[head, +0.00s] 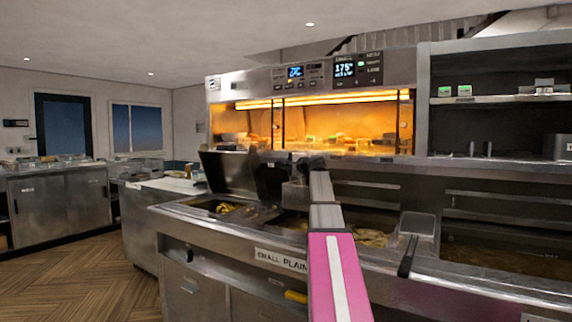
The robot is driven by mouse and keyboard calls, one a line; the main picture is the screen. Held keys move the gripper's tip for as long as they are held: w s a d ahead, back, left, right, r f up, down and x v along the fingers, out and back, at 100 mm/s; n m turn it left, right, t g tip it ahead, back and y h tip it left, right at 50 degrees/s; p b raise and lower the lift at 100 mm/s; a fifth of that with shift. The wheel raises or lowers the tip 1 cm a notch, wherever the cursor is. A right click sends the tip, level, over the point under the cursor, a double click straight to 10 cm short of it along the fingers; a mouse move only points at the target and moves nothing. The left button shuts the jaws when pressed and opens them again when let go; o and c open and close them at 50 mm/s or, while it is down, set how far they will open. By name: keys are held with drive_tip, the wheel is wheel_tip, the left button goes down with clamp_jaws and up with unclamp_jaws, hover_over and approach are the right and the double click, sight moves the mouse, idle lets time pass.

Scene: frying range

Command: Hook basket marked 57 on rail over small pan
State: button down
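My arm reaches up the middle of the view over the fryer. My gripper (296,195) seems to be the dark part at its far end, above the fryer top; its fingers are too small and dark to read. A label reading "SMALL PLAIN" (280,260) is on the fryer front, partly behind my arm. A pan opening with yellow food (226,208) lies left of my gripper, below a raised dark lid (229,173). More golden food (370,237) shows right of my arm. No number 57 is legible, so I cannot tell which basket is marked. Horizontal metal rails (490,197) run along the back.
A lit hot cabinet (340,125) with displays stands behind the fryer. A dark handle (408,257) sticks forward near a grey metal box (417,223). A wide pan (500,258) is at right. Counters stand at left, with clear wooden floor (85,275) before them.

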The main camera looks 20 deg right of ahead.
drive_tip(key=shift+f, duration=0.2)
drive_tip(key=c, duration=0.8)
unclamp_jaws()
drive_tip(key=shift+c, duration=0.2)
